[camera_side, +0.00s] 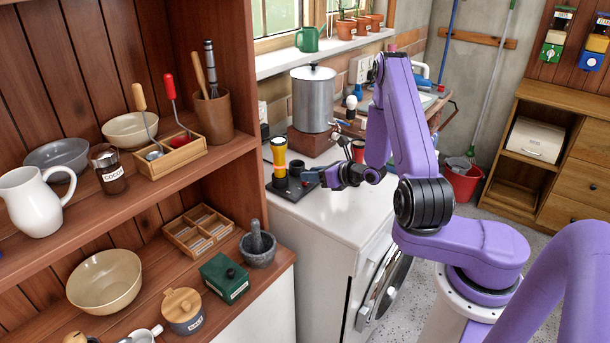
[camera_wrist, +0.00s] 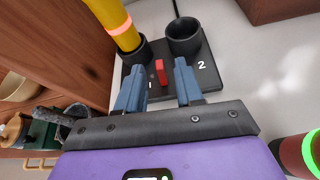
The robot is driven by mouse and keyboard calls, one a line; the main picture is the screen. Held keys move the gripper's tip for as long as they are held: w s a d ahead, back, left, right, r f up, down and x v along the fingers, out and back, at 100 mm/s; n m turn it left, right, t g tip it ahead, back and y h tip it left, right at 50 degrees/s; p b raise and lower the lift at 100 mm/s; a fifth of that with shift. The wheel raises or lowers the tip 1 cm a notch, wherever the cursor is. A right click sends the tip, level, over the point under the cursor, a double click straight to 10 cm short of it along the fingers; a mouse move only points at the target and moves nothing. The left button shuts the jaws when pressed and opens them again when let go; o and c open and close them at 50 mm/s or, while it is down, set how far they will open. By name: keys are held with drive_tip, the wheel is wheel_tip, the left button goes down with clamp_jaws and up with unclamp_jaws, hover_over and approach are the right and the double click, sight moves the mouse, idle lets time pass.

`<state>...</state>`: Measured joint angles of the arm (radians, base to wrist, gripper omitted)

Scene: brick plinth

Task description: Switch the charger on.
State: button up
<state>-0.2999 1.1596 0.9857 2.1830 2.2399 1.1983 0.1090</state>
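The charger is a flat black base (camera_side: 290,188) on a white machine top; it also shows in the wrist view (camera_wrist: 209,78). A yellow torch (camera_side: 279,158) with a glowing pink ring stands in its left cup. The cup marked 2 (camera_wrist: 185,38) is empty. A small red switch (camera_wrist: 161,72) sits between the cups near the front edge, with part of the marking 1 beside it. My gripper (camera_wrist: 160,88) is open and empty, its blue-grey fingers either side of the switch in the wrist view. Whether they touch the base, I cannot tell.
A metal pot (camera_side: 313,98) on a brick plinth (camera_side: 311,142) is behind the charger. A wooden shelf unit (camera_side: 228,160) closes off the left. The white top (camera_side: 330,212) in front is clear.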

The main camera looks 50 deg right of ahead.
sight(303, 185)
drive_tip(key=shift+x, duration=1.7)
clamp_jaws()
drive_tip(key=shift+a+n+h, duration=0.45)
drive_tip(key=shift+n+h, duration=0.35)
drive_tip(key=shift+n, duration=0.2)
unclamp_jaws()
